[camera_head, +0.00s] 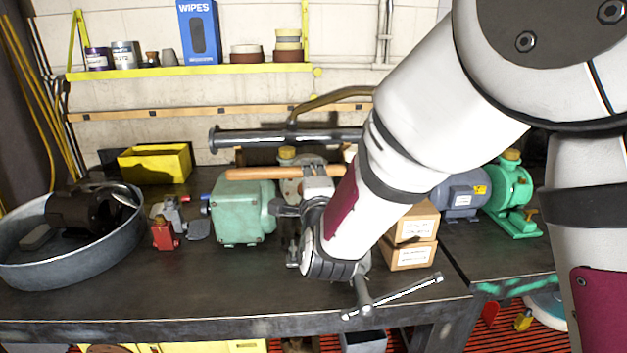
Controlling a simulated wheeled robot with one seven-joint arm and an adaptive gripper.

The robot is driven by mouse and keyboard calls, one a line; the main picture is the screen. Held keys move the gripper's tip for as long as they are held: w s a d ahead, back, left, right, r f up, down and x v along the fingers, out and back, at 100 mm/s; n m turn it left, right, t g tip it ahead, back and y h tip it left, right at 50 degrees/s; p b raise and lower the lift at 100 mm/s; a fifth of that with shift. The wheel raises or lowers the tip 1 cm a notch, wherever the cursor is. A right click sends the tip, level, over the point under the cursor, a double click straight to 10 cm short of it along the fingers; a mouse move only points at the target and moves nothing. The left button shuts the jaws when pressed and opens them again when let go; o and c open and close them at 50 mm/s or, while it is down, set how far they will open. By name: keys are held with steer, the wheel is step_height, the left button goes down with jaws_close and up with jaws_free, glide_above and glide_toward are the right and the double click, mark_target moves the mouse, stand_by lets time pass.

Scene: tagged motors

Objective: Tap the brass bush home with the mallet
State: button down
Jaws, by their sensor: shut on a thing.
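The mallet's orange wooden handle (252,173) lies level across the middle of the view, above the green motor. A pale piece at its right end, perhaps the head, is mostly hidden behind my arm. My gripper (303,196) is shut on the handle near its middle, as far as the view shows. A brass-coloured round piece (287,153), perhaps the bush, shows just behind the handle on top of a grey-green flanged housing (290,188). My gripper and the handle hide much of that housing, so I cannot tell how deep the brass piece sits.
A green motor (243,212) stands left of my gripper. Further left are small red and grey parts (166,228) and a round metal tub (75,262). Cardboard boxes (412,240), a blue-grey motor (460,197) and a green pump (511,192) stand right. A bar handle (400,293) crosses the bench's front edge.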

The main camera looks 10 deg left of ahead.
steer(key=shift+r, duration=0.9)
steer(key=shift+f, duration=0.2)
step_height(320, 180, down, 3)
steer(key=b, duration=0.2)
steer(key=shift+w+b, duration=0.15)
steer(key=shift+b, duration=0.15)
steer(key=shift+f+b, duration=0.3)
steer(key=shift+f, duration=0.1)
steer(key=shift+s, duration=0.2)
steer(key=shift+r+p, duration=0.6)
steer(key=shift+r, duration=1.2)
steer(key=shift+r, duration=0.1)
